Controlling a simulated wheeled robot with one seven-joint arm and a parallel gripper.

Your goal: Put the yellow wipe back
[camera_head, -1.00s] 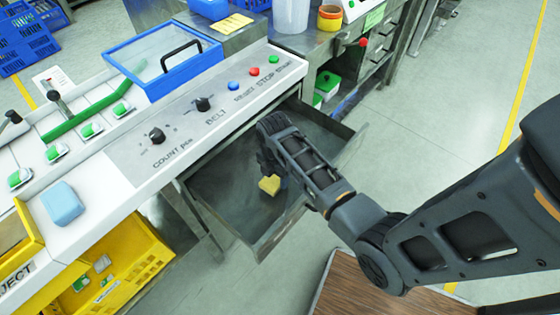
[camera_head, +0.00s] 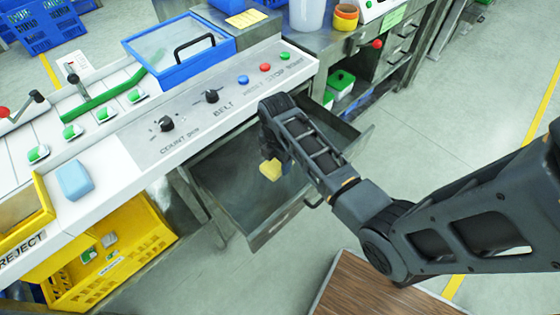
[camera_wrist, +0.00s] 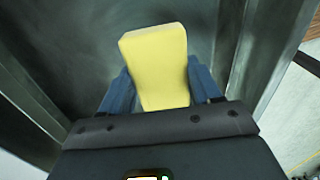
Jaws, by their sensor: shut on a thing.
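The yellow wipe (camera_wrist: 157,62) is held between the blue fingers of my gripper (camera_wrist: 160,90) in the wrist view. In the head view the wipe (camera_head: 270,170) shows as a small yellow block below my arm's end, and my gripper (camera_head: 268,150) is partly hidden by my wrist. Both are over the open grey metal drawer (camera_head: 225,185) under the control panel. The drawer floor around the wipe looks bare. I cannot tell whether the wipe touches the drawer floor.
A blue block (camera_head: 74,180) lies on the white machine top. A yellow reject crate (camera_head: 120,262) stands below at left. The control panel (camera_head: 215,108) with knobs and buttons overhangs the drawer's back. The drawer's front wall (camera_head: 285,222) stands up near my arm. Open floor lies at right.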

